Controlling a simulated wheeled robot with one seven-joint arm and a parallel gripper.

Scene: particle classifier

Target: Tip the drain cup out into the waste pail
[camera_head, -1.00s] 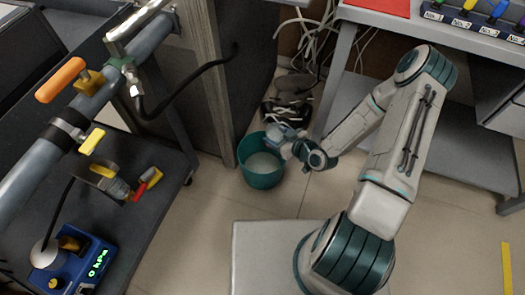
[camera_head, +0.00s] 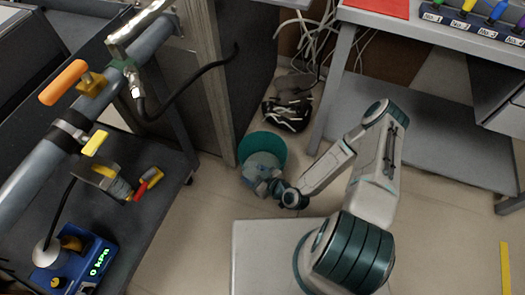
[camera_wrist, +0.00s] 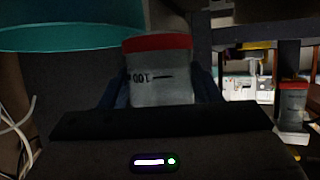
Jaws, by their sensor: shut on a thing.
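In the wrist view, the gripper is shut on the drain cup (camera_wrist: 160,85), a translucent cup with a red rim, held between dark fingers. The cup's "100" mark appears upside down. Part of the teal pail (camera_wrist: 65,35) shows at the upper left of the wrist view, beyond the cup. I cannot tell the cup's exact tilt or contents.
A dark cart (camera_head: 165,205) with a blue gauge box (camera_head: 85,262) and a pipe stands left. A grey cabinet (camera_head: 208,85) is behind the pail. Cables and a dark bundle (camera_head: 287,112) lie behind. A grey bench (camera_head: 445,30) stands right.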

